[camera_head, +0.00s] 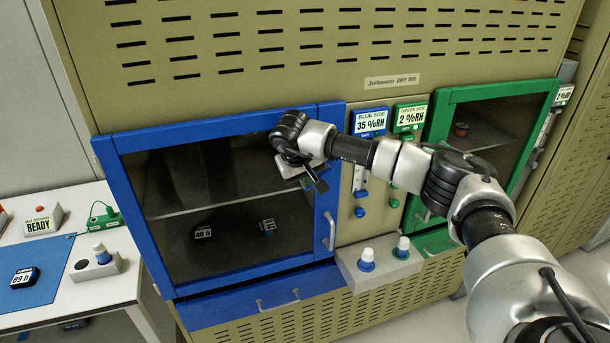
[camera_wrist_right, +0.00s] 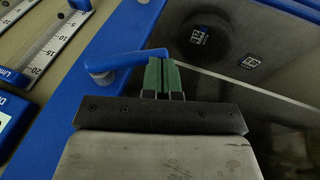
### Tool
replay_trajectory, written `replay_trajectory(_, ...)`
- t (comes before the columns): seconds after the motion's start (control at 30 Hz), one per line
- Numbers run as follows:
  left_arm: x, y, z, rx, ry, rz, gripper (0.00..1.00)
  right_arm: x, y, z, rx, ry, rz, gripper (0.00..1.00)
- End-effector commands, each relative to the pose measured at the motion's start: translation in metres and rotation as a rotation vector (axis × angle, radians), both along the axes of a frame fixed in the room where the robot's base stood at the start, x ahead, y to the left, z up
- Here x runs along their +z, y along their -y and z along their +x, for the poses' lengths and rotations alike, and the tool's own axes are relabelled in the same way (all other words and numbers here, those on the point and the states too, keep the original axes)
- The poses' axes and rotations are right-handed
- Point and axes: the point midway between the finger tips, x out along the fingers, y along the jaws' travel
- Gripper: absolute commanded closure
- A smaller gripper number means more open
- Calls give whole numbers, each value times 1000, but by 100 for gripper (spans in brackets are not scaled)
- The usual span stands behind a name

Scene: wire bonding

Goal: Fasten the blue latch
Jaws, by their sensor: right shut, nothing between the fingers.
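The blue latch (camera_wrist_right: 130,63) shows in the right wrist view as a short lever on a round pivot on the blue door frame. Its free end reaches across to the tips of my right gripper (camera_wrist_right: 163,70). The green fingers are shut together with nothing between them; I cannot tell whether they touch the lever. In the head view my right gripper (camera_head: 316,182) is in front of the right side of the blue door (camera_head: 225,124), above its handle, and the latch is hidden behind my arm. The door looks closed. My left gripper is not in view.
A green-framed door (camera_head: 495,92) stands to the right, past the humidity displays and sliders. A ledge with two white-capped bottles (camera_head: 366,259) juts out below. A blue drawer (camera_head: 225,309) lies under the door. A white table (camera_head: 75,293) stands at left.

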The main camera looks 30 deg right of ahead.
Motion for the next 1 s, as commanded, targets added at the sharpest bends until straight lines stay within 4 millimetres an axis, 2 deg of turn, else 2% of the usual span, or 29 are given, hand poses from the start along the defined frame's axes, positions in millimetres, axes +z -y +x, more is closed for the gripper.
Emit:
replay_trajectory(0.37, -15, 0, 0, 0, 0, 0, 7, -25, 5, -1, -1, 0, 0, 100)
replay_trajectory(0.53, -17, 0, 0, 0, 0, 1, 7, -34, 8, -2, 2, -33, -141, 100)
replay_trajectory(1.0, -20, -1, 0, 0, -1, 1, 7, -53, 25, -6, 0, -31, -131, 100)
